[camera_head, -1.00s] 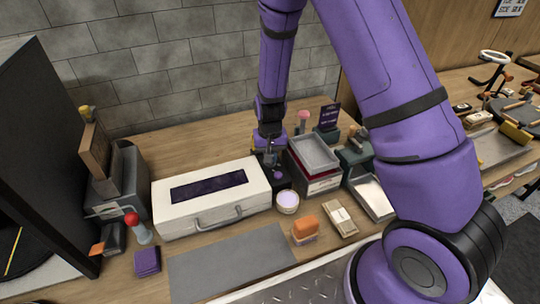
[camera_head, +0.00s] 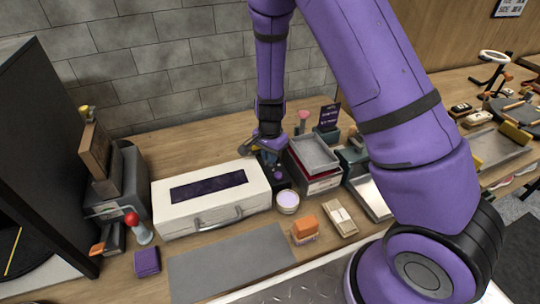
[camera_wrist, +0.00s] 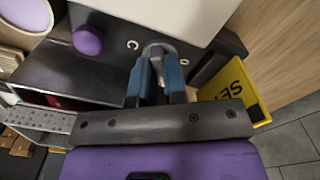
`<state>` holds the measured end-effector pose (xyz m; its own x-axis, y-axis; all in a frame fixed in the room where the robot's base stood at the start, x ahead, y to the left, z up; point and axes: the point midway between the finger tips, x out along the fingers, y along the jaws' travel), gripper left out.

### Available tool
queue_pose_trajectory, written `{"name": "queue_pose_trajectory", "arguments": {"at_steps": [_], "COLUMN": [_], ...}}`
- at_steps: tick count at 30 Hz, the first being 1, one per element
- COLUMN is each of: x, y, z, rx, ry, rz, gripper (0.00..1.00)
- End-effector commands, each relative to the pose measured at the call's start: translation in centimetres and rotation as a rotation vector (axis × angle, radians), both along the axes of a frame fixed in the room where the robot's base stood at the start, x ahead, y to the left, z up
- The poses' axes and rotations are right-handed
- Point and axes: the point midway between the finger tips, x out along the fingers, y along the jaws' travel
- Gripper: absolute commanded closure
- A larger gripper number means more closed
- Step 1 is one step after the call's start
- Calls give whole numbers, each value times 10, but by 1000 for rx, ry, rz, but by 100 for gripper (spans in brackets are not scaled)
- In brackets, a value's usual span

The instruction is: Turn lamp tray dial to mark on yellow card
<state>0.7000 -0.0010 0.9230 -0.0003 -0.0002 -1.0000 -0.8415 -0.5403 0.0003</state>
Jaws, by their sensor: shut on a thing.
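My gripper (camera_wrist: 157,82) has its blue fingers closed around a grey rounded dial (camera_wrist: 158,50) in the wrist view. The dial sits on the dark lamp tray (camera_wrist: 112,22), with small pale curved marks on either side. A purple knob (camera_wrist: 88,40) is on the same dark unit, left of the dial. The yellow card (camera_wrist: 238,92) with black lettering stands to the right, partly cut off by my gripper. In the head view my gripper (camera_head: 268,152) is at the back, behind the purple knob (camera_head: 279,175). The dial and card cannot be made out there.
A white case (camera_head: 211,214) stands left of the tray, with a round tin (camera_head: 288,201) in front. Stacked grey trays (camera_head: 314,152) stand close on the right. An orange-topped brush (camera_head: 305,228) and a grey mat (camera_head: 230,265) lie nearer the front.

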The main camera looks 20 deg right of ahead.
Motion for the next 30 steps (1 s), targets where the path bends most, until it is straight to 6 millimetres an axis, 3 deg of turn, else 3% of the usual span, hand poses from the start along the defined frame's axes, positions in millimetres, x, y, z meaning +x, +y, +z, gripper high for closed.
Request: {"name": "queue_pose_trajectory", "arguments": {"at_steps": [19, 20, 22, 30], "x": [0, 0, 0, 0], "y": [0, 0, 0, 0], "z": [0, 0, 0, 0], "rx": [1, 1, 1, 1], "ry": [-1, -1, -1, -1], "rz": [-47, -47, -47, -47], "gripper": [100, 80, 64, 62]}}
